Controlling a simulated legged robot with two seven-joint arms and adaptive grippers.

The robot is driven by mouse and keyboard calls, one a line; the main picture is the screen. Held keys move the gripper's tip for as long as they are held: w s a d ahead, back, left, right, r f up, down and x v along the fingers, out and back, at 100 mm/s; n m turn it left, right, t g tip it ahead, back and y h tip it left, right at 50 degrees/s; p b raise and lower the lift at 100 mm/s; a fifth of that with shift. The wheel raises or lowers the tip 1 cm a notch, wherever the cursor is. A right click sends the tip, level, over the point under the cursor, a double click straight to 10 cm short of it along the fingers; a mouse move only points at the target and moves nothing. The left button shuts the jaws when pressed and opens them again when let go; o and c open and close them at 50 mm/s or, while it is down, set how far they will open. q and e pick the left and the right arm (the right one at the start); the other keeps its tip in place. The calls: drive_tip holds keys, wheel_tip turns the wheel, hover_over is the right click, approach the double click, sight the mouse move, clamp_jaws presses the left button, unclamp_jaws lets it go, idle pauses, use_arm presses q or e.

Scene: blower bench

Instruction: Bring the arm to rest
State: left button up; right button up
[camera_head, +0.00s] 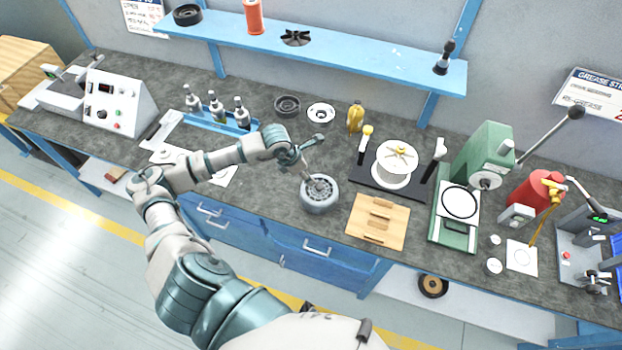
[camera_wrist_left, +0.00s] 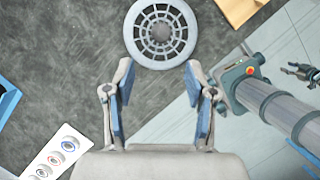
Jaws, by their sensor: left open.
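My left arm reaches in from the left over the bench. My left gripper (camera_head: 314,168) is above and just behind a round grey slotted blower part (camera_head: 319,197). In the left wrist view my left gripper (camera_wrist_left: 158,75) is open, with two blue-padded fingers apart and nothing between them. The blower part (camera_wrist_left: 160,33) lies just beyond the fingertips there, and no contact is visible. What looks like my right gripper (camera_wrist_left: 300,73) is small and dark at the right edge of the wrist view, low beside the bench. Its jaw state is unclear.
A wooden board (camera_head: 378,221) lies right of the blower part. A white drum (camera_head: 394,166) on a dark mat (camera_head: 366,180) and a green press (camera_head: 487,150) stand further right. Bottles (camera_head: 216,108) stand behind the arm. A blue shelf (camera_head: 340,50) spans the back. Some bench left of the part is bare.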

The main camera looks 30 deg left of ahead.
use_arm(q)
drive_tip(key=shift+s+r, duration=0.15)
drive_tip(key=shift+r, duration=0.25)
